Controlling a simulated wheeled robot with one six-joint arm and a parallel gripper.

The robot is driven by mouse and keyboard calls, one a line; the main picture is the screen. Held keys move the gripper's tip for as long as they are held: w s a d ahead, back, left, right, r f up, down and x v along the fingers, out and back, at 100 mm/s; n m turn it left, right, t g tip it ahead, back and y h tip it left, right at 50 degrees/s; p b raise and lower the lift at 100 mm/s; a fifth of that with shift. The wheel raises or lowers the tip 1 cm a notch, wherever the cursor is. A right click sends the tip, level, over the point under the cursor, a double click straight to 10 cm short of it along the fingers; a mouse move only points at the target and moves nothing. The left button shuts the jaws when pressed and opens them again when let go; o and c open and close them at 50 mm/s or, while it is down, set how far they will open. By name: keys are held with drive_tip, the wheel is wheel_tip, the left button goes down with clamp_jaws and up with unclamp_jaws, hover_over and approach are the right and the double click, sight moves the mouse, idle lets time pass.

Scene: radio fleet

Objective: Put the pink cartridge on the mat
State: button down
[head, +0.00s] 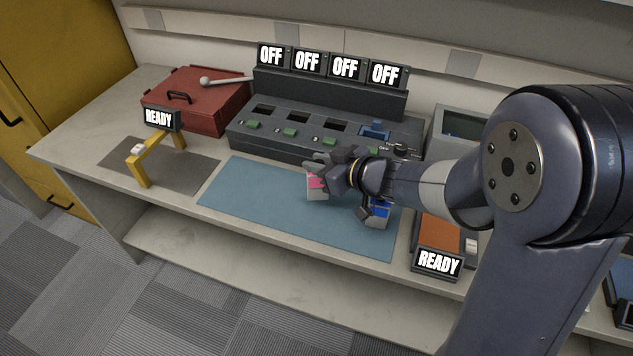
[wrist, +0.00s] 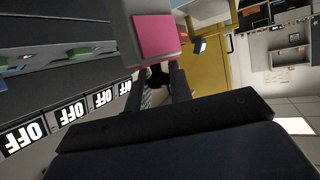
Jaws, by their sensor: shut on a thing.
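The pink cartridge (head: 315,187), white with a pink face, is in my gripper (head: 322,168) over the middle of the blue mat (head: 250,198). I cannot tell whether its lower end touches the mat. In the wrist view the pink cartridge (wrist: 157,38) fills the top middle, in front of the two fingers of my gripper (wrist: 158,78), which are shut on it. A second cartridge, white with a blue face (head: 379,211), is on the right part of the mat, partly hidden by my arm.
Behind the mat stands a dark bank of slots (head: 290,135) under several OFF signs. A red toolbox (head: 205,100) and a yellow frame (head: 142,168) with a READY sign are left. An orange-topped device (head: 440,234) is right. The mat's left part is clear.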

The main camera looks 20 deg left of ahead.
drive_tip(key=shift+f+b, duration=0.55)
drive_tip(key=shift+f, duration=1.6)
drive_tip(key=shift+f, duration=0.2)
drive_tip(key=c, duration=1.3)
unclamp_jaws()
drive_tip(key=shift+r, duration=0.25)
drive_tip(key=p+v, duration=0.1)
drive_tip(key=v, duration=1.1)
drive_tip(key=shift+s+f+p, duration=0.1)
drive_tip(key=shift+p, duration=0.2)
drive_tip(key=shift+o, duration=0.2)
